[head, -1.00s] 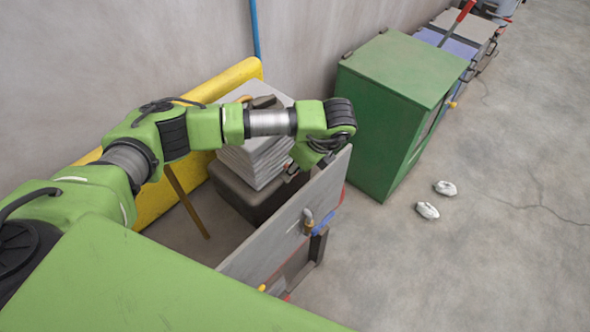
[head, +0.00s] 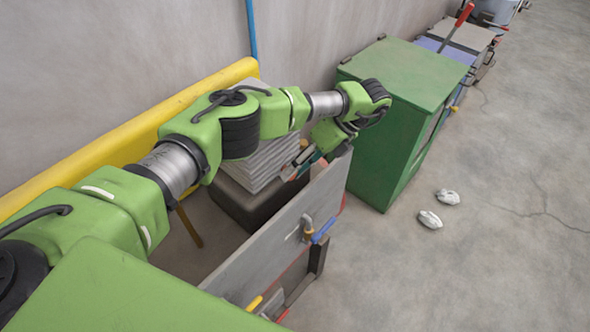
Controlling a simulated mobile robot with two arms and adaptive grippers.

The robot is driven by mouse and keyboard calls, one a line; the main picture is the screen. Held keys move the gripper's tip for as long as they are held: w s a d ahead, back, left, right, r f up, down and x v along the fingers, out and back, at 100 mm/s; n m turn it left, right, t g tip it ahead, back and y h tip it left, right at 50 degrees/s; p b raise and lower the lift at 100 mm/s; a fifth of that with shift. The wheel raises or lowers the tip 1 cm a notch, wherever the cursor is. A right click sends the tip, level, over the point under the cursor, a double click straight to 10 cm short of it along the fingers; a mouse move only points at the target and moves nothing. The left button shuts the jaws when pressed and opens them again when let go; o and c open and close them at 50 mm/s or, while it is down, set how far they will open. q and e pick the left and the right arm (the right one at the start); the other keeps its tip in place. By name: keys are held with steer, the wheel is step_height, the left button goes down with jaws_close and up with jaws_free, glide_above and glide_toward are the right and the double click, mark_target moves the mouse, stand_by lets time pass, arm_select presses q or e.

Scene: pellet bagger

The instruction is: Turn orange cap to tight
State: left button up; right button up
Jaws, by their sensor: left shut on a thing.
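My left arm comes in from the left and reaches over the grey upright panel (head: 262,255). My left gripper (head: 303,165) points down and left behind the panel's top edge, beside the stack of grey bags. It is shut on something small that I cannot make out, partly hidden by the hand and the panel. I cannot pick out the orange cap with certainty. A small brass-orange fitting (head: 308,232) with a blue lever (head: 323,226) sits on the panel's near face, apart from the gripper. My right gripper is out of view.
A stack of grey bags (head: 262,166) stands on a dark base behind my arm. A yellow rail (head: 130,134) runs along the wall. A green cabinet (head: 400,75) stands to the right. Two white crumpled pieces (head: 430,219) lie on the otherwise open floor at right.

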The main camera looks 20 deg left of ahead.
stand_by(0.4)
arm_select(q)
steer(key=shift+g, duration=0.3)
steer(key=o, duration=1.1)
steer(key=v, duration=0.7)
steer(key=shift+d+r, duration=0.15)
steer(key=shift+d, duration=0.1)
steer(key=shift+w, duration=0.1)
